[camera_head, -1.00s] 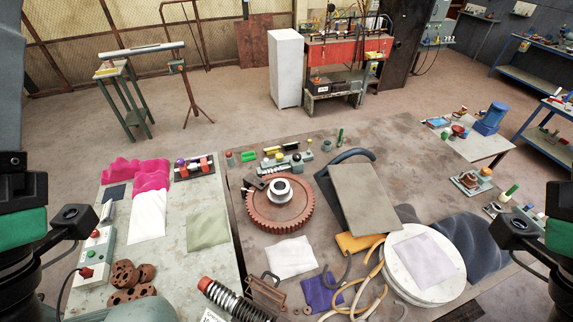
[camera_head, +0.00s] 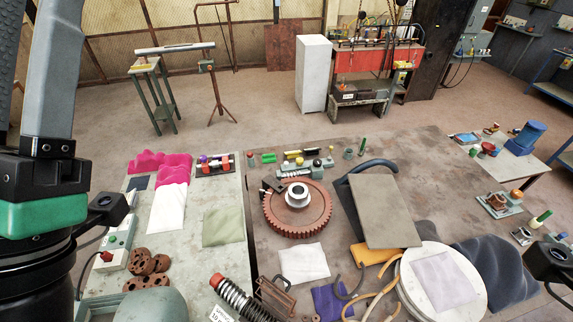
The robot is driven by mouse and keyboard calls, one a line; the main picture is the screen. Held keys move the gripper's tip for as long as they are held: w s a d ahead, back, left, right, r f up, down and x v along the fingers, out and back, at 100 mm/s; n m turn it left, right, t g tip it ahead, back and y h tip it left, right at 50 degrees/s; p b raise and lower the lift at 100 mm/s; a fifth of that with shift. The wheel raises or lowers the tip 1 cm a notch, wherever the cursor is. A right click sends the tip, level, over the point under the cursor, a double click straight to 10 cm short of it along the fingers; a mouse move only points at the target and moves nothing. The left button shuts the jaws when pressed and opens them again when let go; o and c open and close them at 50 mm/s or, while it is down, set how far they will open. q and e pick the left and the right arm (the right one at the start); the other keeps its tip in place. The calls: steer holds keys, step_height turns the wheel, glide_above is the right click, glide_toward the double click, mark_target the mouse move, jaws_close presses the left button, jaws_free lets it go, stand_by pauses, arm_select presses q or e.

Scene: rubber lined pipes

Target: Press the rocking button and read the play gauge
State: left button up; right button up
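A pale control box (camera_head: 121,234) stands at the left edge of the left table, with small coloured buttons and a red knob (camera_head: 107,256) at its near end. I cannot tell which control is the rocking button. A large red-brown gear (camera_head: 275,217) lies on the middle table with a metal hub (camera_head: 297,194) at its centre. A small dark block (camera_head: 272,186) sits beside the hub. No gauge face is readable. My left arm stands at the left, partly covering the control box area. The fingers of both grippers are out of sight.
A spring damper (camera_head: 240,299) lies at the front. A grey plate (camera_head: 385,212) leans over black hose, beside a round white disc (camera_head: 413,288). Brown perforated blocks (camera_head: 148,264) lie near the control box. Cloths cover parts of both tables. Open floor (camera_head: 270,110) lies behind.

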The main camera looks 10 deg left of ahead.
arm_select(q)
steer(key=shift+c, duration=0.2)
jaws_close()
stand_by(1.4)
